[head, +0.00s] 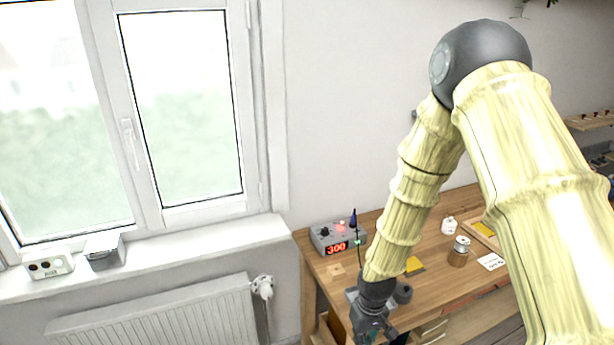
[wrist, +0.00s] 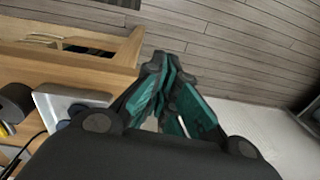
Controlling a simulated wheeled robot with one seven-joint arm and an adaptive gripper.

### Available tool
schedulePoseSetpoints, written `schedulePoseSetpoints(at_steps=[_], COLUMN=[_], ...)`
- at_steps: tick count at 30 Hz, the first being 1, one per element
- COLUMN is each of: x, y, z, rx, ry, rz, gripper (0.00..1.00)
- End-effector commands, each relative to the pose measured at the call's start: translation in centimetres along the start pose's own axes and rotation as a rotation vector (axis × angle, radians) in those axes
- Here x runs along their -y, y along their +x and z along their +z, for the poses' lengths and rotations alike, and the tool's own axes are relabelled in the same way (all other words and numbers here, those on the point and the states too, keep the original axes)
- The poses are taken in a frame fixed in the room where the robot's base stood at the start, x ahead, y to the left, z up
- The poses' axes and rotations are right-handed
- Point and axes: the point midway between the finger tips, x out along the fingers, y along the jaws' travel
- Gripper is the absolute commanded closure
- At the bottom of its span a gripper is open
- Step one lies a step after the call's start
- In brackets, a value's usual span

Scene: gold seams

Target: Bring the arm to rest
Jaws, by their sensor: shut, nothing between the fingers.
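My gripper (wrist: 167,80) shows in the wrist view with its dark and teal fingers meeting at the tips. It is shut and empty. Below it in that view is a grey plank floor, with the wooden table edge to the left. In the head view my gripper (head: 368,328) is at the lower middle, hanging by the front left part of the workbench (head: 440,235). My arm reaches down from the upper right, bent at a dark joint. The fingertips are hard to make out there.
A grey station with a red "300" display (head: 337,247) stands at the bench's back left. A radiator (head: 165,318) is under the window. An open wooden drawer (wrist: 75,65) shows in the wrist view.

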Motion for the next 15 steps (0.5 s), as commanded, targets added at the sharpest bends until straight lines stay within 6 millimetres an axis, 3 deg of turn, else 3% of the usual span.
schedulePoseSetpoints(at_steps=[8,15], x=[0.7,1.1], y=[8.8,17.7], z=[6.7,16.7], rx=[0.002,0.0], ry=[0.083,0.208], rz=[-0.041,-0.047], gripper=[1.0,1.0])
